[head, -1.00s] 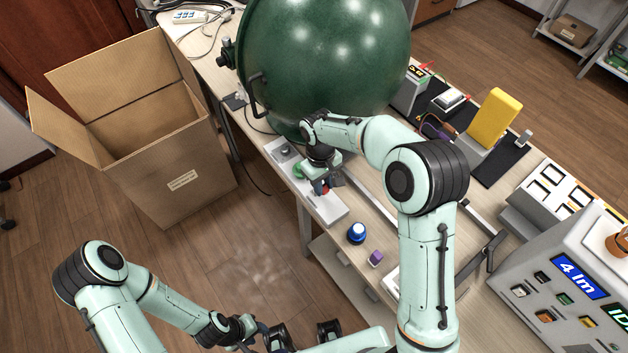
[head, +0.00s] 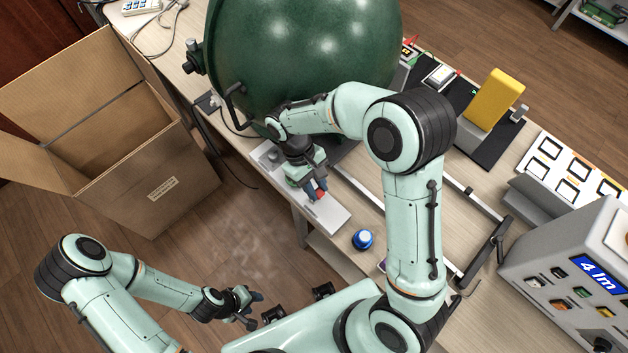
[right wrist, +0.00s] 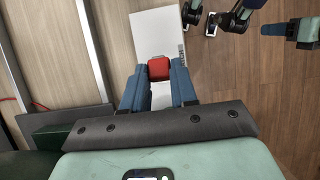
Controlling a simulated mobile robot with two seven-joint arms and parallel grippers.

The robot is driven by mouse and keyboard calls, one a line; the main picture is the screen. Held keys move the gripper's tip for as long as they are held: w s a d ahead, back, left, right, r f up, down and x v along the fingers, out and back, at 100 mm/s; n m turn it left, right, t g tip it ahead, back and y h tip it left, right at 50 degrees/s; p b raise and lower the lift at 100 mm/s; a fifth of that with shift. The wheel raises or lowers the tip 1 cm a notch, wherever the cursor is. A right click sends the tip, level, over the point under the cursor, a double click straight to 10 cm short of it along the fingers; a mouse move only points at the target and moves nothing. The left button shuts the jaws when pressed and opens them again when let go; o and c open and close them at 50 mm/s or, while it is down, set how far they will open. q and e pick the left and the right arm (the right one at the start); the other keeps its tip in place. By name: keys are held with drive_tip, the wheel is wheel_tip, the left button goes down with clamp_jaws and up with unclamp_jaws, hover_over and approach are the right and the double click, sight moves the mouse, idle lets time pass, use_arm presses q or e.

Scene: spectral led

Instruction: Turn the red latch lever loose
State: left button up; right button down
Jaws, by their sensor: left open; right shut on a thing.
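The red latch lever (right wrist: 159,69) shows as a red block between the two blue fingers of my right gripper (right wrist: 157,82) in the right wrist view. The gripper is shut on it. In the head view my right gripper (head: 316,192) reaches down to the pale plate (head: 330,215) on the bench edge, and a bit of the red lever (head: 321,195) shows at its fingertips. The lever's lower part and its pivot are hidden. My left gripper (head: 254,309) is open and empty, low over the floor, away from the bench.
A large green sphere (head: 300,50) stands on the bench behind my right gripper. A blue round knob (head: 363,239) is to the right of the plate. A metal rail (head: 455,200) and a grey instrument box (head: 570,270) are further right. An open cardboard box (head: 150,190) stands left.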

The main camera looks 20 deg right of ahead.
drive_tip(key=c, duration=0.9)
unclamp_jaws()
drive_tip(key=shift+r, duration=0.15)
use_arm(q)
drive_tip(key=w+r+p, duration=0.2)
drive_tip(key=w+r, duration=0.1)
drive_tip(key=shift+r, duration=0.1)
use_arm(e)
wheel_tip(320, 180, up, 20)
drive_tip(key=shift+f, duration=0.1)
use_arm(q)
drive_tip(key=shift+s, duration=0.15)
